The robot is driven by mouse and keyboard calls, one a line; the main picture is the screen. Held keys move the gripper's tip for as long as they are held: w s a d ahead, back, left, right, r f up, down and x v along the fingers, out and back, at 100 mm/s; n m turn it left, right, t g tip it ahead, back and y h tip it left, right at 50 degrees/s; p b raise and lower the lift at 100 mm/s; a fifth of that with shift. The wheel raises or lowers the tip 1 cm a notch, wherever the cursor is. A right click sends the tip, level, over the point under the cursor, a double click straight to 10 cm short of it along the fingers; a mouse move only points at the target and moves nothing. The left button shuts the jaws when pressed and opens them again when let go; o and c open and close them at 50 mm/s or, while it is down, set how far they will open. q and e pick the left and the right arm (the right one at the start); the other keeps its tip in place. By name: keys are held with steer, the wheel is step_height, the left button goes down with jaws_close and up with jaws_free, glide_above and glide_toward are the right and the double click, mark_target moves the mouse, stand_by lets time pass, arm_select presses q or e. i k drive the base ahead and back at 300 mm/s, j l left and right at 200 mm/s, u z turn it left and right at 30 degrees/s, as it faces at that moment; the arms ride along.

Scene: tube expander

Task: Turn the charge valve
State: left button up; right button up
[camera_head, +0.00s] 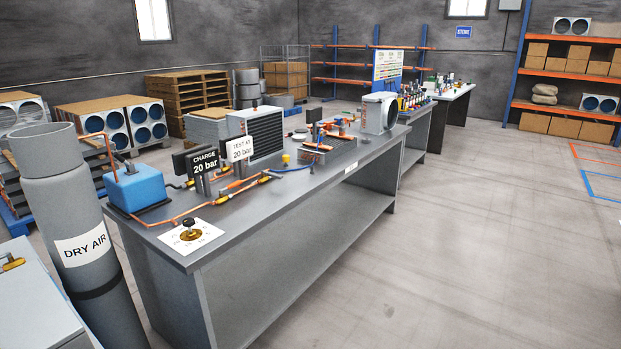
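A valve with a black knob on a round brass base (189,230) sits on a white marked plate (205,240) at the near left corner of the grey workbench (250,210). The markings on the plate are too small to read. A black sign (204,161) reading "CHARGE 20 bar" stands behind it. A copper line (160,221) runs near the plate from a blue box (135,187). Neither of my grippers is in view, and nothing is seen touching the valve.
A grey "DRY AIR" cylinder (75,215) stands left of the bench. A light grey box (35,310) with a brass-coloured part is at the left edge. A white "TEST AT 20 bar" sign (239,149) and orange tools stand further along. The floor (470,230) at right is clear.

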mark_target(239, 181)
steer(key=i+l+u, duration=0.15)
steer(key=i+u, duration=0.2)
steer(key=i+l+u, duration=0.3)
steer(key=i, duration=0.2)
steer(key=i+l+u, duration=0.35)
steer(key=i+u, duration=0.4)
steer(key=i+l+u, duration=0.15)
steer(key=i+u, duration=0.25)
steer(key=i+l+u, duration=0.25)
steer(key=i+u, duration=0.15)
steer(key=i, duration=0.05)
